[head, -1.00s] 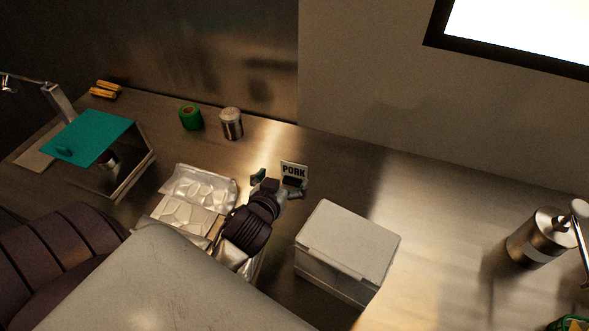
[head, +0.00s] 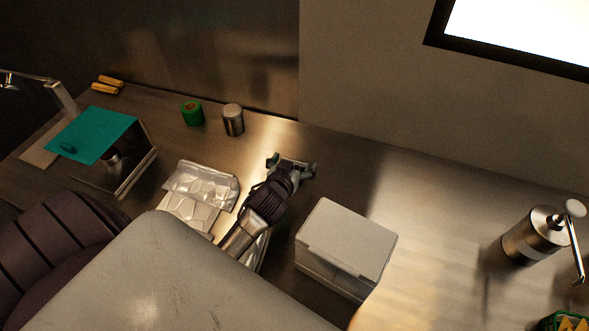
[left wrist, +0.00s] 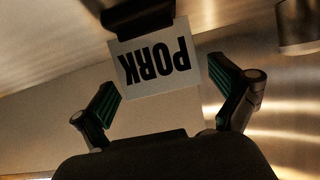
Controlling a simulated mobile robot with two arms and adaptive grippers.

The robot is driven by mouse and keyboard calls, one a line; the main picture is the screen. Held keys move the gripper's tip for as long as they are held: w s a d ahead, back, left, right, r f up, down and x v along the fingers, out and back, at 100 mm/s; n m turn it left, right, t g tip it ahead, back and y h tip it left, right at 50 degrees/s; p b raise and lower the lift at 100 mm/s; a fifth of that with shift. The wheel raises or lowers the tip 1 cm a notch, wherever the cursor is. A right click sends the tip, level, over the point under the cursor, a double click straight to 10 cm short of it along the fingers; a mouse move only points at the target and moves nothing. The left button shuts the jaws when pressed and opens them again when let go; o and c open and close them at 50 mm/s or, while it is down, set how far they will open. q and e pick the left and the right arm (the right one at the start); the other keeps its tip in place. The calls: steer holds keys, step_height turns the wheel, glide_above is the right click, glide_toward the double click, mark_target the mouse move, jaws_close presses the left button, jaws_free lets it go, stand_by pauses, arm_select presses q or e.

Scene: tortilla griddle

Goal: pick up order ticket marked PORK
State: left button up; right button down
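The order ticket marked PORK (left wrist: 152,65) shows upside down in the left wrist view, a white card with black letters. Its edge meets a black holder (left wrist: 140,18) at the top of that view. My left gripper (head: 291,164) is open, with its two green-padded fingers spread on either side of the card in the left wrist view. I cannot tell whether a finger touches it. In the head view the card is hidden by the gripper. My right gripper is not in view.
A white lidded box (head: 347,240) stands just right of my left forearm. A clear tray (head: 200,185) lies to its left. A metal canister (head: 233,120) and green roll (head: 191,113) stand behind. A pump bottle (head: 532,237) is far right. The counter between box and bottle is clear.

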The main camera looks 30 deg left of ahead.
arm_select(q)
steer(key=c, duration=0.7)
steer(key=shift+c, duration=0.2)
